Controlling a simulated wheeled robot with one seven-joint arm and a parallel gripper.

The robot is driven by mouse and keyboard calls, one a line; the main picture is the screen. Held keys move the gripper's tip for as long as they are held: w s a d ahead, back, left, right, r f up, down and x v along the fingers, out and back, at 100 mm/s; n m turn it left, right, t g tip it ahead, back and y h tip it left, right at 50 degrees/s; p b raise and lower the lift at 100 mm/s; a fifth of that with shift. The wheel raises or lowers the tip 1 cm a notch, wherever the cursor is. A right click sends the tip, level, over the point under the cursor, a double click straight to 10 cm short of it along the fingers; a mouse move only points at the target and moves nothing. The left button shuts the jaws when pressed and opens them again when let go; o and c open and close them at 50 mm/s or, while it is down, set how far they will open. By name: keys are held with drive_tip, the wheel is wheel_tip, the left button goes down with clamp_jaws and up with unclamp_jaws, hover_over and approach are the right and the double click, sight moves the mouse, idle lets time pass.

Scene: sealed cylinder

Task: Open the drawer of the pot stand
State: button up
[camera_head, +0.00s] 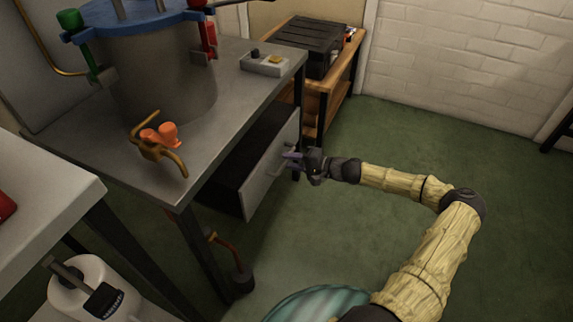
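The pot stand is a grey metal table (225,105) with a large metal pot (165,75) on top. Its drawer (262,185) is below the tabletop on the right side, with a pale grey front panel. The panel stands out past the tabletop edge, with a dark area behind it. My gripper (294,158) is at the drawer's handle (286,163), close to the right part of the front panel. The fingers are small and overlap the handle, so I cannot tell whether they are closed around it.
An orange wooden shelf (325,85) with a black box (309,45) stands beyond the table. A white counter (50,190) is at the left, with a white device (90,290) below. Green floor (430,140) to the right is clear.

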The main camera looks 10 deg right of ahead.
drive_tip(key=shift+x, duration=1)
clamp_jaws()
drive_tip(key=shift+s, duration=0.2)
